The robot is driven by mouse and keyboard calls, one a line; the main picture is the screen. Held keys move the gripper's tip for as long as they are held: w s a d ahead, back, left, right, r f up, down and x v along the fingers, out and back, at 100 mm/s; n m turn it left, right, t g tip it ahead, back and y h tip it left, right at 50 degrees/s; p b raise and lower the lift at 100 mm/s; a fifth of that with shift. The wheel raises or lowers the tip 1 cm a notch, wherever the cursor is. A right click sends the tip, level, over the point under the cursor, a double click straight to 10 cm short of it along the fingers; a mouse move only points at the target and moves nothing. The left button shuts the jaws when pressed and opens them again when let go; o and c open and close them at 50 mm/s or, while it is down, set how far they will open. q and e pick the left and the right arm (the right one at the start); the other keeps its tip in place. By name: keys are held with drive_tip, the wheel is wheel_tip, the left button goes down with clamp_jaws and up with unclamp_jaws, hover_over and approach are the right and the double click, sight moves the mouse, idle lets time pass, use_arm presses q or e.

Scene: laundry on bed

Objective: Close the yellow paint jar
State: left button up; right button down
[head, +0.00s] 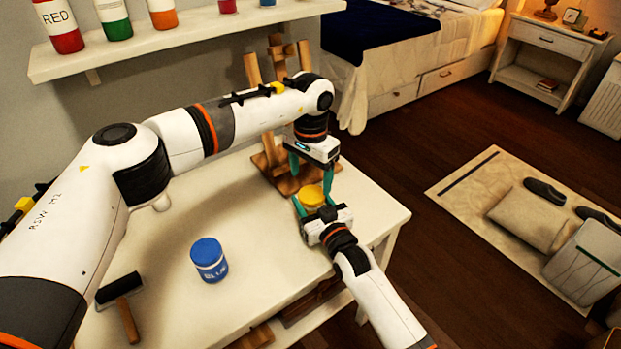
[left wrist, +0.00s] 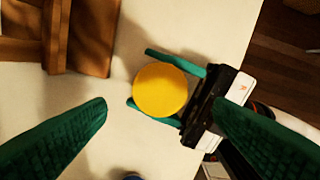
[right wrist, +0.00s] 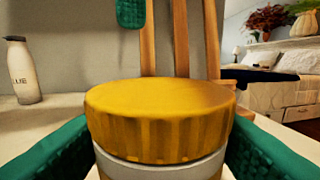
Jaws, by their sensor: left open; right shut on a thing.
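The yellow paint jar (right wrist: 160,168) stands at the right part of the table, with its yellow lid (right wrist: 165,115) on top. A pale band of the jar shows below the lid; I cannot tell how tightly the lid sits. The lid also shows in the head view (head: 311,196) and from above in the left wrist view (left wrist: 160,90). My right gripper (head: 313,204) is shut on the jar body, one finger on each side. My left gripper (head: 309,172) is open and points down above the lid, fingers apart and empty.
A wooden easel (head: 276,165) stands close behind the jar. A blue paint jar (head: 209,260) and a black roller (head: 120,290) are on the table (head: 190,210) at the left. A shelf (head: 180,40) with paint bottles is above. The table's right edge is near the jar.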

use_arm(q)
drive_tip(key=shift+c, duration=0.4)
drive_tip(key=n, duration=0.5)
drive_tip(key=shift+r, duration=0.2)
drive_tip(key=n, duration=0.4)
drive_tip(key=shift+r, duration=0.15)
drive_tip(key=n, duration=0.6)
drive_tip(key=shift+r, duration=0.25)
drive_tip(key=n, duration=0.4)
drive_tip(key=shift+w+d+r+n, duration=0.1)
drive_tip(key=shift+r+n, duration=0.1)
drive_tip(key=shift+n, duration=0.2)
drive_tip(key=n, duration=0.4)
drive_tip(key=shift+r, duration=0.15)
drive_tip(key=n, duration=0.4)
drive_tip(key=shift+r, duration=0.2)
drive_tip(key=n, duration=0.4)
drive_tip(key=shift+r, duration=0.15)
drive_tip(key=n, duration=0.6)
drive_tip(key=shift+r, duration=0.25)
